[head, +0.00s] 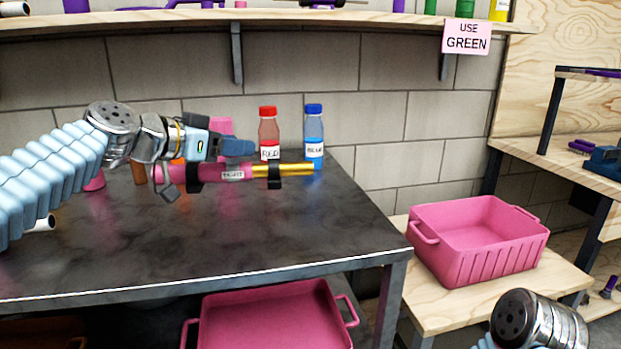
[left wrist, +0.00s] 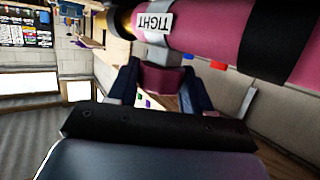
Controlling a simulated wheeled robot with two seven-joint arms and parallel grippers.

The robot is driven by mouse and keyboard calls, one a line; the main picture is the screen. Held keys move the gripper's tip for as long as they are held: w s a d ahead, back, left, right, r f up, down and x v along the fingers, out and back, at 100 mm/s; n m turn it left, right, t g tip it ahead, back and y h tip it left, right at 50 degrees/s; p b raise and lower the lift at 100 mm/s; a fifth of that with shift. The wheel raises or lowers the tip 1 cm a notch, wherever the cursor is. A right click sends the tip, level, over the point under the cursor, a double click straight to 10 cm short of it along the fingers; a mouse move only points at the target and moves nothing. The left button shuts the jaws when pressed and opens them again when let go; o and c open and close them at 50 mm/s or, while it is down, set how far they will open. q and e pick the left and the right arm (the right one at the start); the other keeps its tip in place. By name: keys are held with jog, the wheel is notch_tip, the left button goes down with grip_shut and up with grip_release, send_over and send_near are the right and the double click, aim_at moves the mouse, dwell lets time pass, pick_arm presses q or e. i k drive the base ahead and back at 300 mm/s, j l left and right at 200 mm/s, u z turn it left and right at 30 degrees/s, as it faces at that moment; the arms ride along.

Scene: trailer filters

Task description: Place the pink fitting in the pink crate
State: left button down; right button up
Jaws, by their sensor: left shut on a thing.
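The pink fitting (head: 210,173) is a long pink cylinder with dark bands, a white "TIGHT" label and a gold end pointing right. My left gripper (head: 238,148) is above the dark table and shut on it. In the left wrist view, the gripper fingers (left wrist: 160,85) close on a dark pink part under the fitting's cylinder (left wrist: 215,28). A pink crate (head: 480,262) stands on a low wooden bench at the right and looks empty. Another pink crate (head: 275,325) shows below the table front. My right gripper is out of view; only part of that arm shows.
A red bottle (head: 269,135) and a blue bottle (head: 314,137) stand at the table's back. The dark table (head: 300,235) is clear in front. A shelf (head: 330,18) runs above with a "USE GREEN" sign (head: 466,36). The table's right edge lies between fitting and bench crate.

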aim_at(460, 243)
jog(key=i+l+u, duration=0.2)
jog(key=l, duration=1.35)
jog(key=l+u, duration=0.4)
jog(key=l, duration=2.35)
jog(key=i+l, duration=0.15)
